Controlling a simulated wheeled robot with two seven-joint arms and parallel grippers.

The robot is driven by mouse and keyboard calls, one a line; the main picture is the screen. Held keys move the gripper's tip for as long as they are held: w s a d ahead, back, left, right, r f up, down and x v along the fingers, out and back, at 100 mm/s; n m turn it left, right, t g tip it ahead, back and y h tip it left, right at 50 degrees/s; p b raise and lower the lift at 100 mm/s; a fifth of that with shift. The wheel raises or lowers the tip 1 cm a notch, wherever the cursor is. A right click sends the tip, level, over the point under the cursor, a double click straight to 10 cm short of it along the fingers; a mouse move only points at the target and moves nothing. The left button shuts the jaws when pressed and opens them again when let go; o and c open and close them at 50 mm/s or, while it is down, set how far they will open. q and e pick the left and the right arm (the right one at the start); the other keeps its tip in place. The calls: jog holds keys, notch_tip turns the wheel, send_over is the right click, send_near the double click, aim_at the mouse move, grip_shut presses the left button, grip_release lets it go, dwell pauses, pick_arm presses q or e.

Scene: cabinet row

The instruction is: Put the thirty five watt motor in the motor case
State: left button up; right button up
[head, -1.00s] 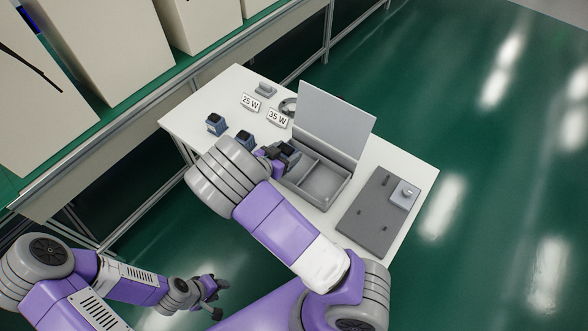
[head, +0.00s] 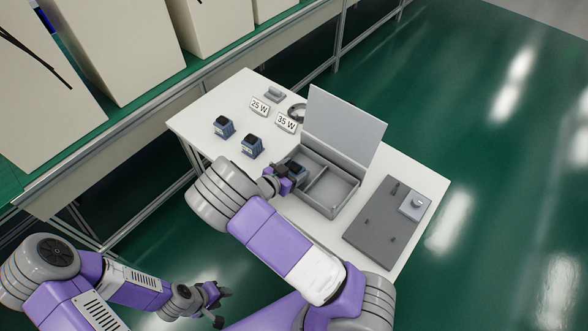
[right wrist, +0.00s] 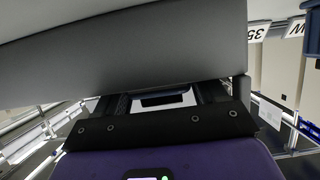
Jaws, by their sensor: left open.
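The grey motor case (head: 343,207) stands open on the white table, its lid (head: 343,128) raised at the back. Two blue motors with dark tops stand left of it: one (head: 224,127) in line with the 25 W sign (head: 260,106), the other (head: 251,146) in line with the 35 W sign (head: 286,122). My right gripper (head: 292,174) is at the case's left compartment. In the right wrist view a grey panel hides its fingertips, so I cannot tell whether it holds something. My left gripper (head: 220,304) is open and empty, low beside the table.
A dark grey plate (head: 375,235) with a light block (head: 415,206) lies right of the case. A small grey part (head: 274,93) and a dark round part (head: 297,112) lie at the back. A shelf with large pale boxes (head: 115,45) runs behind the table.

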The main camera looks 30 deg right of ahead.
jog(key=shift+r, duration=0.15)
jog(key=shift+s+a+r, duration=0.1)
jog(key=shift+a+r, duration=0.05)
jog(key=shift+a, duration=0.15)
jog(key=p+v, duration=0.3)
jog(key=v, duration=0.8)
jog(key=shift+s+a, duration=0.15)
jog(key=shift+a, duration=0.05)
